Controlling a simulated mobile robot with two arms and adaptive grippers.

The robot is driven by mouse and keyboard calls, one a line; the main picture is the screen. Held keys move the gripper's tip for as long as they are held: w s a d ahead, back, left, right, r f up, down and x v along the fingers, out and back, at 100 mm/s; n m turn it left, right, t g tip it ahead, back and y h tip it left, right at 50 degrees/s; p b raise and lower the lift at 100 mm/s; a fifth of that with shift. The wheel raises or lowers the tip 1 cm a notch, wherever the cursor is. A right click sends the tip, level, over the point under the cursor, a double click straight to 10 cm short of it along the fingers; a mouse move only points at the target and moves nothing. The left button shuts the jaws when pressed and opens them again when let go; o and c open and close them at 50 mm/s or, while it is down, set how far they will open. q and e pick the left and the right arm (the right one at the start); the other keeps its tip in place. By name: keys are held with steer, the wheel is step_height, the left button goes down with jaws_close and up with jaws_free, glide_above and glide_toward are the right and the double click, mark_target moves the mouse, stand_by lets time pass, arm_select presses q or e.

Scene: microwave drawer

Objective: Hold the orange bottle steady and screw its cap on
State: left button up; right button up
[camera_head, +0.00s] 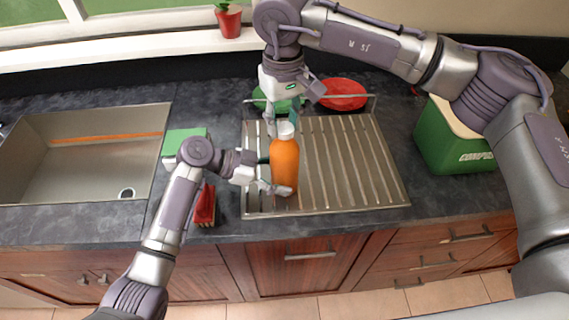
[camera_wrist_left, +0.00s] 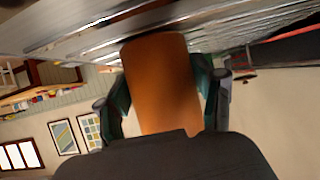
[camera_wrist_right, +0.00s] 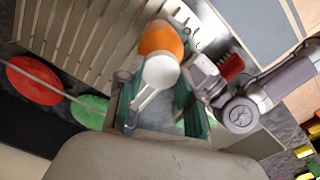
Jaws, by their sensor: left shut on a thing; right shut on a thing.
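The orange bottle (camera_head: 285,165) stands upright on the ribbed steel drainer, with the white cap (camera_head: 286,130) at its top. My left gripper (camera_head: 277,178) is shut on the bottle's body from the left side. In the left wrist view the orange body (camera_wrist_left: 160,80) sits between its fingers. My right gripper (camera_head: 281,124) comes down from above and is shut around the white cap. In the right wrist view the cap (camera_wrist_right: 161,71) shows between the fingers, in line with the orange bottle top (camera_wrist_right: 160,38). How far the cap is threaded cannot be seen.
The steel drainer (camera_head: 345,165) has free room right of the bottle. A red plate (camera_head: 343,94) and a green plate (camera_head: 262,100) stand behind. A green compost bin (camera_head: 450,145) is at right, the sink (camera_head: 70,160) at left, and a red brush (camera_head: 205,205) near the front edge.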

arm_select(q)
steer(key=c, duration=0.5)
steer(key=shift+c, duration=0.4)
arm_select(e)
steer(key=o, duration=0.8)
steer(key=shift+c, duration=0.2)
jaws_close()
steer(key=m, duration=1.3)
steer(key=shift+a+m, duration=0.1)
steer(key=shift+m, duration=0.3)
arm_select(q)
steer(key=shift+s, duration=0.1)
arm_select(e)
steer(key=m, duration=0.4)
steer(key=shift+m, duration=0.3)
steer(key=shift+c, duration=0.7)
jaws_free()
